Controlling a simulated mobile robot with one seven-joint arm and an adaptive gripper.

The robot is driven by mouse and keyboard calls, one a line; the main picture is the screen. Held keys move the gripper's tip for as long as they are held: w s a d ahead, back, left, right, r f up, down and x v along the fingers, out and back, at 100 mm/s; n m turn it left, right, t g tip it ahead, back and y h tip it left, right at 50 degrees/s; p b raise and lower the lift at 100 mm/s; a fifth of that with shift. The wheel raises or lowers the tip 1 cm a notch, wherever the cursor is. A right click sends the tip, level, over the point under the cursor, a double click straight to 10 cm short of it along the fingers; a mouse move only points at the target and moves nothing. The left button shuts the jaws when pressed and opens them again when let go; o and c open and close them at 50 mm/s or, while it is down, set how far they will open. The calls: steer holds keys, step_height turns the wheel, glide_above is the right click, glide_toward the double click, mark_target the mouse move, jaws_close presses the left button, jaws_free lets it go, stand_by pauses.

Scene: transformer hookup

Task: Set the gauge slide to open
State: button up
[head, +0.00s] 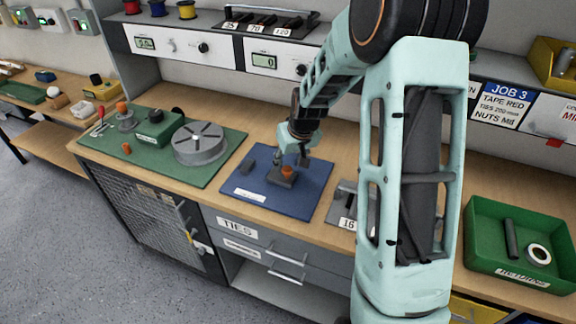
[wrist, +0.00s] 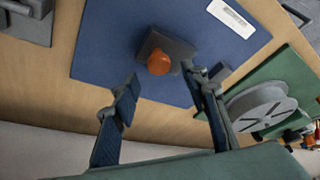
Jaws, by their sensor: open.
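A dark grey block (head: 279,181) with an orange knob (head: 287,171) sits on the blue mat (head: 310,190); I take it for the gauge slide, though no label on it is readable. My gripper (head: 296,158) is above it, pointing down, and partly covers it. In the wrist view, my gripper (wrist: 160,75) is open, with one finger to each side of the orange knob (wrist: 159,64). The dark block (wrist: 168,45) shows behind the knob. I cannot tell whether a finger touches either. The slide's setting is not readable.
The green mat (head: 120,160) further left holds a round grey reel (head: 200,150) and a green box (head: 158,130). A grey plate (head: 347,208) is right of the blue mat, partly behind my arm. A green tray (head: 485,258) stands far right.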

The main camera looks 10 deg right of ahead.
steer(key=v, duration=0.8)
